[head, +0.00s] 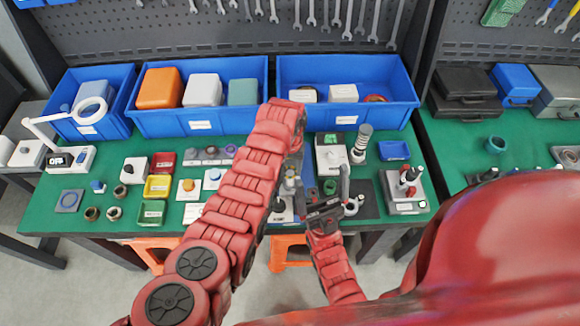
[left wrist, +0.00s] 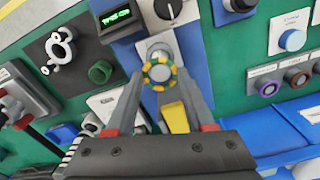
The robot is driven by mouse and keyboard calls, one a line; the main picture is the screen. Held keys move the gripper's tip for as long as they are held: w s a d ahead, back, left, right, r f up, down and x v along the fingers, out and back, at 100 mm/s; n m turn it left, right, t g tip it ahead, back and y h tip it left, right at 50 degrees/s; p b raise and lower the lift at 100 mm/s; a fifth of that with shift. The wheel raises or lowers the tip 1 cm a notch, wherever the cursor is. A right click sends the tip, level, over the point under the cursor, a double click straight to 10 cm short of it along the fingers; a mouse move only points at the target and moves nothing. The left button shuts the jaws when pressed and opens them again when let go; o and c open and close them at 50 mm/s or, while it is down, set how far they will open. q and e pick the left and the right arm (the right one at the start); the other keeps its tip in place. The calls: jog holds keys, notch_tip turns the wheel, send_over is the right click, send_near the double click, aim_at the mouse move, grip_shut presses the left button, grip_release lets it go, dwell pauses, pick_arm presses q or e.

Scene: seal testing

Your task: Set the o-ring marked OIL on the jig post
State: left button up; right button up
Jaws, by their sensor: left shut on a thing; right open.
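In the left wrist view a small ring with yellow and green bands (left wrist: 158,72) is between the fingertips of my left gripper (left wrist: 157,78), which is shut on it. A pale grey round post top (left wrist: 159,73) shows through the ring's middle; I cannot tell whether the ring rests on it or hovers above. No OIL marking is readable. In the head view my left gripper (head: 291,184) is low over the bench centre, partly hidden by my arm. My right gripper (head: 325,198) is open and empty at the bench's front edge.
A box with a green display (left wrist: 118,15) stands beside the post. A labelled rack (left wrist: 282,82) holds a purple and a reddish ring. A green ring (left wrist: 100,71) lies on a dark pad. Blue bins (head: 347,92) line the back. Small coloured trays (head: 157,187) stand left.

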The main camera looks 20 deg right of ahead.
pick_arm(q)
jog(key=shift+f+b, duration=0.35)
jog(key=shift+f, duration=0.1)
jog(key=o, duration=1.1)
jog(key=shift+c, duration=0.2)
jog(key=shift+r, duration=0.15)
notch_tip(320, 180, up, 2)
jog(key=shift+w+r+p, duration=0.1)
jog(key=shift+p, duration=0.6)
notch_tip(320, 180, up, 2)
jog(key=shift+p, duration=0.45)
jog(key=shift+r+p, duration=0.35)
jog(key=shift+r, duration=0.95)
